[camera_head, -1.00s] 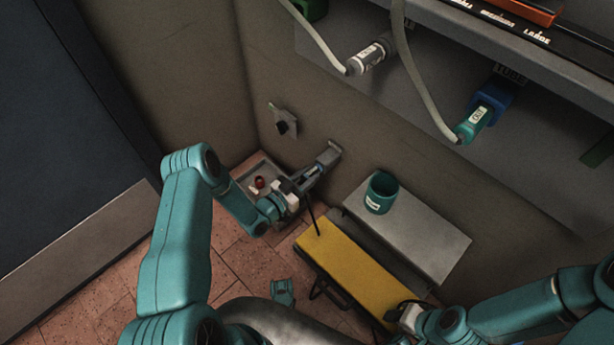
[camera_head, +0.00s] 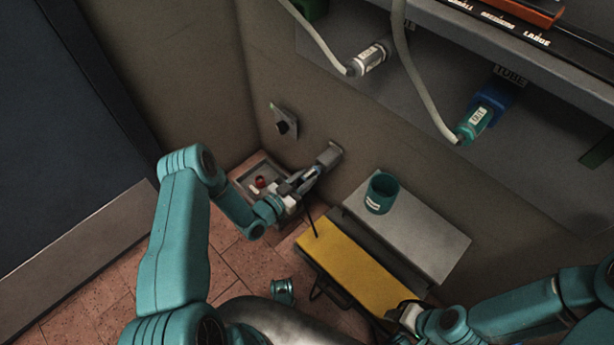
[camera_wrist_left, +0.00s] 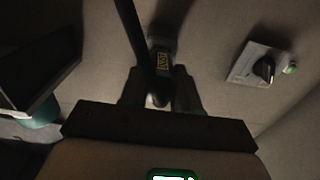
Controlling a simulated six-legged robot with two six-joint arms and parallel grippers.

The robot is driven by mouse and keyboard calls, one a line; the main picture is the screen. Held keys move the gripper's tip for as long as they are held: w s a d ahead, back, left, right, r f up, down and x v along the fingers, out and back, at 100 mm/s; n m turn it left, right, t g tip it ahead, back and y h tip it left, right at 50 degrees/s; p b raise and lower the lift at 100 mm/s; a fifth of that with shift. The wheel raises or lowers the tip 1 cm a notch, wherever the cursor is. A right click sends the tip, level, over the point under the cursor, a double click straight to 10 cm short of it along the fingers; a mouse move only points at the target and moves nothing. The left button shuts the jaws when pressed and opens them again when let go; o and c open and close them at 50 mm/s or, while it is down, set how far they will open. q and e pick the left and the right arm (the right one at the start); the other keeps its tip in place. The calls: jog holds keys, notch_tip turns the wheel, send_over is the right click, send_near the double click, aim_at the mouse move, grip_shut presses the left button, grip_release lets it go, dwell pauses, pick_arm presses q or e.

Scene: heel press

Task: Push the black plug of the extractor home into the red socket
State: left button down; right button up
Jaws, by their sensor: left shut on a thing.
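My left gripper (camera_head: 312,178) is low by the wall, at a grey fitting (camera_head: 329,155). In the left wrist view its dark fingers (camera_wrist_left: 160,92) are shut around a dark plug body with a yellow label, which I take as the black plug (camera_wrist_left: 164,62). A black cable runs across that view in front of it. The plug's far end is in shadow, so I cannot tell how deep it sits. No red socket face shows clearly. A small red round thing (camera_head: 260,182) lies left of the gripper. My right gripper (camera_head: 406,314) is by the yellow top's near end, its fingers unclear.
A yellow-topped bench (camera_head: 350,268) and a grey step (camera_head: 425,235) with a teal cup (camera_head: 381,192) stand right of the left gripper. A rotary switch (camera_head: 284,122) is on the wall, also in the left wrist view (camera_wrist_left: 262,68). Hoses hang from the shelf above.

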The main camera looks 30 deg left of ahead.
pick_arm(q)
jog(key=shift+p+v, duration=0.3)
jog(key=shift+v, duration=1.6)
